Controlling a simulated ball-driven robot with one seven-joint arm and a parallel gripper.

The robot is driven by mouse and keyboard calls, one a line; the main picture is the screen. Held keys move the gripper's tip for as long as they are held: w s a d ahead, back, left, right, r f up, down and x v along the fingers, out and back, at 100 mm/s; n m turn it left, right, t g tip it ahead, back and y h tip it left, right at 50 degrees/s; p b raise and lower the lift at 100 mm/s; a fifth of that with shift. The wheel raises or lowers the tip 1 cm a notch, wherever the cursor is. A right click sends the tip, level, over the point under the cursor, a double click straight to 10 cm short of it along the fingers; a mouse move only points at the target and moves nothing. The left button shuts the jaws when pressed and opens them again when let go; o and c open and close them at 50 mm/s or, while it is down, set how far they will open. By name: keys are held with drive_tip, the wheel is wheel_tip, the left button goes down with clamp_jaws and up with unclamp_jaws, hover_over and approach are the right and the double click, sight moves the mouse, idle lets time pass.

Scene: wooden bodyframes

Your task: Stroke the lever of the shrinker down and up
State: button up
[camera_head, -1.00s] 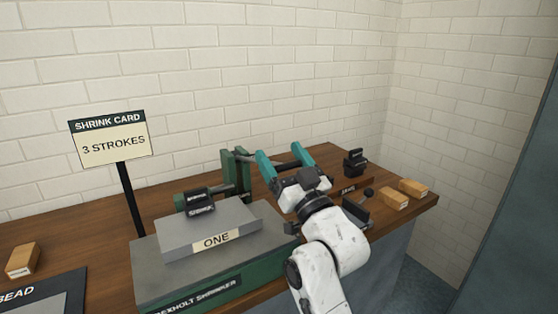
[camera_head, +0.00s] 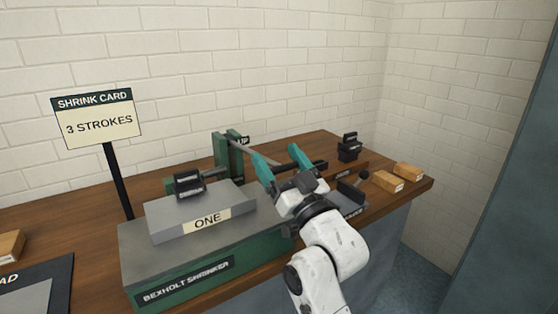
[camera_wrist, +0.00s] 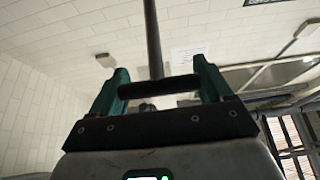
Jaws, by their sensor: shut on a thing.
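The green shrinker (camera_head: 222,265) stands on the wooden bench, with a green upright post (camera_head: 222,160) at its back. A thin grey lever (camera_head: 264,156) runs from the top of the post, sloping down right to my gripper (camera_head: 278,157). In the wrist view, the teal fingers of my gripper (camera_wrist: 160,80) stand on either side of the lever's black grip (camera_wrist: 160,87), and the lever's rod (camera_wrist: 153,40) rises above it. The gripper is shut on this grip. A grey block marked ONE (camera_head: 200,213) lies on top of the shrinker.
A shrink card sign (camera_head: 98,118) reading 3 STROKES stands at left. Wooden blocks (camera_head: 389,181) and a small black tool (camera_head: 349,148) stand on the right of the bench. Another wooden block (camera_head: 10,243) lies at far left. The brick wall is behind.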

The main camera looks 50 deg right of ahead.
drive_tip(key=o, duration=1.4)
drive_tip(key=shift+f, duration=0.1)
drive_tip(key=b+v, duration=0.1)
drive_tip(key=v, duration=1)
drive_tip(key=shift+w, duration=0.1)
drive_tip(key=shift+f, duration=0.1)
